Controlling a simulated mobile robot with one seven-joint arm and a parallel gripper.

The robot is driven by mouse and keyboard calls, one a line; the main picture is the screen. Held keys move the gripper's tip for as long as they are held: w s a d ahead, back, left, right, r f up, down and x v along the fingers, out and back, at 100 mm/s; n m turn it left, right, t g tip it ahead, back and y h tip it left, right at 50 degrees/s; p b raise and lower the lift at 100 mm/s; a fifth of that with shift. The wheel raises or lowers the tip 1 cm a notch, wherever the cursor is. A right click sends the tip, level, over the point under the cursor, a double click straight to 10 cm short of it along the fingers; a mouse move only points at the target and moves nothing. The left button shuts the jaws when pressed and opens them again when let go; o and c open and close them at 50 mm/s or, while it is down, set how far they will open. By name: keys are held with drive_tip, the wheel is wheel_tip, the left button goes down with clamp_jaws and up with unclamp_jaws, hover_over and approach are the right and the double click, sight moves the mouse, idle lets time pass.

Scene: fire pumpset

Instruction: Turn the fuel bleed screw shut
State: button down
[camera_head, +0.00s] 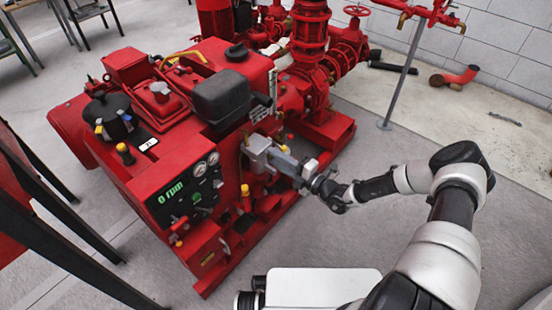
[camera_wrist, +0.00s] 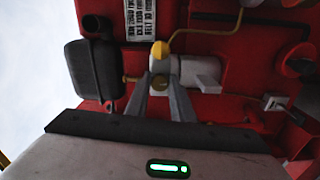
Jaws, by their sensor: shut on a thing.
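The red pump engine (camera_head: 205,145) stands in the middle of the head view. A grey metal housing (camera_head: 258,155) sits on its right side, and it also shows in the wrist view (camera_wrist: 195,70). A small brass screw (camera_wrist: 160,84), which looks like the fuel bleed screw, is on the housing below a yellow cap (camera_wrist: 160,50). My gripper (camera_wrist: 161,88) has a finger on either side of the screw and is shut on it. In the head view my gripper (camera_head: 287,163) reaches the housing from the right and hides the screw.
A black canister (camera_wrist: 93,70) is left of the fingers in the wrist view. A thin brass pipe (camera_wrist: 205,30) runs above the housing. The control panel (camera_head: 190,190) reads "0 rpm". Red pump pipework (camera_head: 310,50) stands behind. Grey floor is free at the right.

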drive_tip(key=shift+s+f+m, duration=0.1)
drive_tip(key=shift+m, duration=0.4)
drive_tip(key=c, duration=1.8)
unclamp_jaws()
drive_tip(key=p+v, duration=0.2)
drive_tip(key=v, duration=1.5)
drive_tip(key=shift+s+d+p, duration=0.15)
drive_tip(key=shift+d+p, duration=0.05)
drive_tip(key=shift+p, duration=0.1)
